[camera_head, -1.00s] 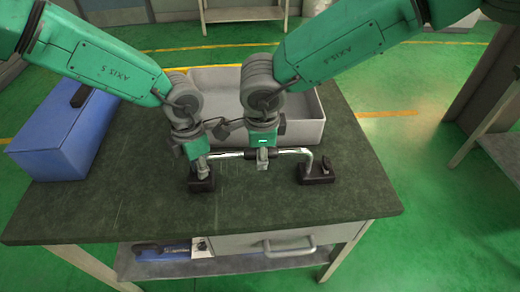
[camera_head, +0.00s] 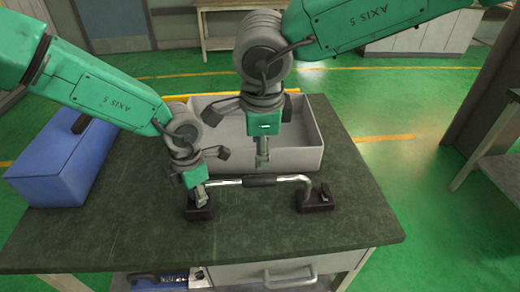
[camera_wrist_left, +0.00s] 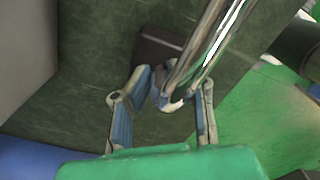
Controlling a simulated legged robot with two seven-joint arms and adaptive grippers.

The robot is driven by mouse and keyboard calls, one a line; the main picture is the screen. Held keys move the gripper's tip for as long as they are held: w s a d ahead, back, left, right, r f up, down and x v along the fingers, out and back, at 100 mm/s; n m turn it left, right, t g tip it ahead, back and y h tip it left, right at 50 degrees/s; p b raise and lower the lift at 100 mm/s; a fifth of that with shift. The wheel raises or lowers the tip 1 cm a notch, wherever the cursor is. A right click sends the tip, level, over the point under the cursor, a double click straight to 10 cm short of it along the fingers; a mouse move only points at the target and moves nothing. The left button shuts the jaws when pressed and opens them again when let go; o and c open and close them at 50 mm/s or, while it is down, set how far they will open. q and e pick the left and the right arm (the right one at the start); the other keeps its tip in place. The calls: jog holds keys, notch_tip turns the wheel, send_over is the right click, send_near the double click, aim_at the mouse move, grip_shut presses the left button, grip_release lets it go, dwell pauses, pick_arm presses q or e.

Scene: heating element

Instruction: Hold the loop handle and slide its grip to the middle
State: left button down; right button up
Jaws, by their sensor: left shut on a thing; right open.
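A metal loop handle (camera_head: 225,182) with a dark grip (camera_head: 259,181) near its middle stands on two dark feet, the left foot (camera_head: 199,212) and the right foot (camera_head: 316,201), on the dark green table. My left gripper (camera_head: 201,198) is shut on the left end of the handle, by the left foot. In the left wrist view its fingers (camera_wrist_left: 163,110) stand on both sides of the handle's bent end (camera_wrist_left: 172,98). My right gripper (camera_head: 262,163) is open and empty, raised above and behind the dark grip.
A grey open bin (camera_head: 310,150) stands behind the handle. A blue toolbox (camera_head: 60,165) is at the table's left. A drawer (camera_head: 300,270) is under the table front. The table right of the handle is clear.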

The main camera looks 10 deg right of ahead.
pick_arm(q)
jog(key=c, duration=1.4)
grip_release()
jog(key=shift+r, duration=0.1)
